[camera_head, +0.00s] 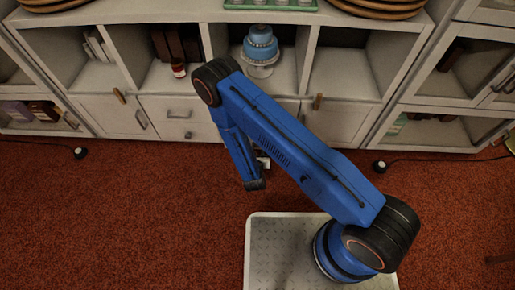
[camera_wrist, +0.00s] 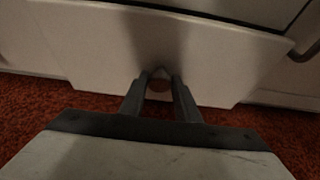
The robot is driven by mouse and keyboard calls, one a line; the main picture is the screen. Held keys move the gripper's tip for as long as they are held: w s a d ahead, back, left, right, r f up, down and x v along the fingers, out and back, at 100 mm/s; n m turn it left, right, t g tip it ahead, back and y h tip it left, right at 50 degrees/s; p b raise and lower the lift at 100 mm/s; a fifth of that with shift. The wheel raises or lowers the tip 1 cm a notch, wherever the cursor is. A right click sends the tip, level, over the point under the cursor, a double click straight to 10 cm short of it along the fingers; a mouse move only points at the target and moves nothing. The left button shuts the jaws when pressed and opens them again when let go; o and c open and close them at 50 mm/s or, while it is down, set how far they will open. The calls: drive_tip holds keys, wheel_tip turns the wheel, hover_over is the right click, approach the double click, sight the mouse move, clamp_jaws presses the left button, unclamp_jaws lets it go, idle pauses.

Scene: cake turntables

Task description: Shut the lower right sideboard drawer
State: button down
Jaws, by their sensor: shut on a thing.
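In the head view my blue arm hides most of this drawer, and only a little of my gripper (camera_head: 263,163) shows beside the arm.
The white sideboard (camera_head: 325,55) has open shelves with a blue cake on a stand (camera_head: 260,70) and dark books. Left drawers (camera_head: 170,108) look flush. A door handle (camera_wrist: 306,50) is right of the drawer front. Red carpet (camera_head: 120,210) in front is clear.

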drive_tip(key=shift+w, duration=1.95)
drive_tip(key=c, duration=1.4)
unclamp_jaws()
drive_tip(key=shift+o, duration=0.2)
drive_tip(key=shift+d, duration=0.1)
